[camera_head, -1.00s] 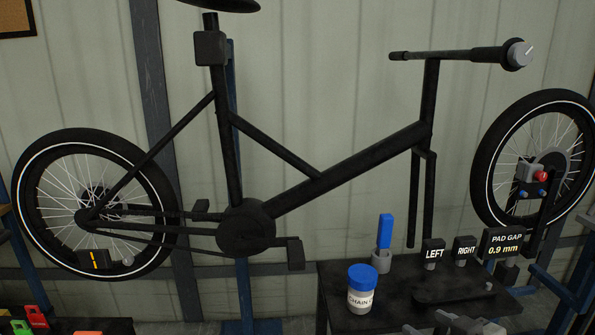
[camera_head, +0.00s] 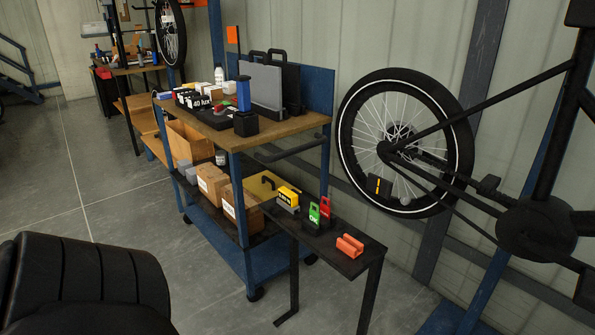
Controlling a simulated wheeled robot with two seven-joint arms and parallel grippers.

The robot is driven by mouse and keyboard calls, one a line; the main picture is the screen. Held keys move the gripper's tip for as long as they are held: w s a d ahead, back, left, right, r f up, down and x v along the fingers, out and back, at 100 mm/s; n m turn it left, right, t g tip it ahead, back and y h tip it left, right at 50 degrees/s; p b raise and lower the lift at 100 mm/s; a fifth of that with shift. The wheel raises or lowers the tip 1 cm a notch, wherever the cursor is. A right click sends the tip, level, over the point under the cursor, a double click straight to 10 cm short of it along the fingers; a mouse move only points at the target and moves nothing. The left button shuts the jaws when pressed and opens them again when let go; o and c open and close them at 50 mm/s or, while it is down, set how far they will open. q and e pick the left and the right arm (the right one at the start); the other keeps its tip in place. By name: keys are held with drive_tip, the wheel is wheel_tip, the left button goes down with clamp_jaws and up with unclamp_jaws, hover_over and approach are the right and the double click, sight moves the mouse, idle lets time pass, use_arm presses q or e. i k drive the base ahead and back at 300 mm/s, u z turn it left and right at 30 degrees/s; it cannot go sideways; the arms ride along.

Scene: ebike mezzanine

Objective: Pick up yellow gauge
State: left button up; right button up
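A small yellow block with dark markings (camera_head: 288,195), which looks like the yellow gauge, sits on a grey base at the far left end of a low black side table (camera_head: 352,268). Its lettering is too small to read. Neither of my grippers is in view.
Beside the gauge stand green (camera_head: 314,212) and red (camera_head: 325,207) tags and an orange block (camera_head: 349,246). A blue-framed cart (camera_head: 240,180) with boxes adjoins the table. A bicycle wheel (camera_head: 405,140) is behind right. A large dark ribbed shape fills the lower left.

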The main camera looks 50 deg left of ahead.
sight(288, 199)
drive_tip(key=u, duration=1.75)
